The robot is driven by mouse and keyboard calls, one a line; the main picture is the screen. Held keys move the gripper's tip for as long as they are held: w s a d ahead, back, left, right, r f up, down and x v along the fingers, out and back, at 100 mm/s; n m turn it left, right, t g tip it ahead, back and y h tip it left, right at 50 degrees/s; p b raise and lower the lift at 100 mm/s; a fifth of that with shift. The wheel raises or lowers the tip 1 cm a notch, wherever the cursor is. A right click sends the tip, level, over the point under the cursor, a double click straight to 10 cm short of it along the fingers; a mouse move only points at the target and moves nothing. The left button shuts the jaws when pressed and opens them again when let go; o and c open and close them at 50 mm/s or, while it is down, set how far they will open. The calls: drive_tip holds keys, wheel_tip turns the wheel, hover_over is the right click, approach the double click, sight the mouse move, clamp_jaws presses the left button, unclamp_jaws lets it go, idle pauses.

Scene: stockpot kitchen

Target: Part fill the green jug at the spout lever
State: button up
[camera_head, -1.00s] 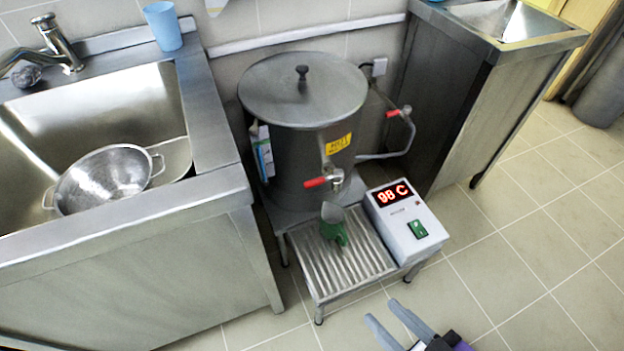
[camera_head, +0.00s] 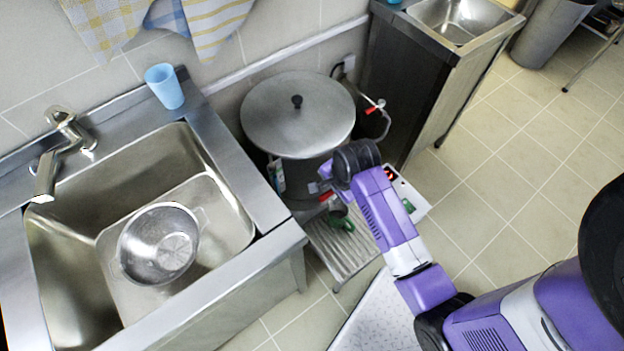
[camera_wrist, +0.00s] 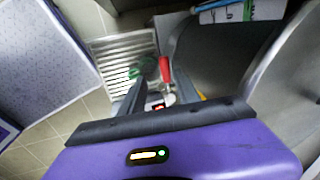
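The green jug (camera_head: 342,222) stands on the ribbed drip tray (camera_head: 325,250) below the spout of the grey boiler (camera_head: 298,120). In the wrist view the jug (camera_wrist: 147,68) is partly hidden, so its fill level cannot be told. The red spout lever (camera_head: 327,195) shows beside my arm, and in the wrist view the lever (camera_wrist: 165,70) lies just beyond the fingertips. My gripper (camera_wrist: 158,88) has its two dark fingers apart with nothing clearly held between them. In the head view my arm hides most of the spout and part of the gripper.
A sink unit (camera_head: 285,240) with a colander (camera_head: 158,245) is at the left; a blue cup (camera_head: 164,86) stands on its back ledge. The control box (camera_head: 412,200) is right of the tray, partly behind my arm. A side pipe with a red-handled valve (camera_head: 375,107) is at the boiler's right.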

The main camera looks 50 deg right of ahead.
sight(325, 196)
drive_tip(key=shift+m, duration=0.4)
drive_tip(key=x, duration=0.4)
drive_tip(key=w+x, duration=0.1)
drive_tip(key=x, duration=0.1)
drive_tip(key=shift+d+f, duration=0.3)
drive_tip(key=shift+d, duration=0.05)
clamp_jaws()
idle(1.0)
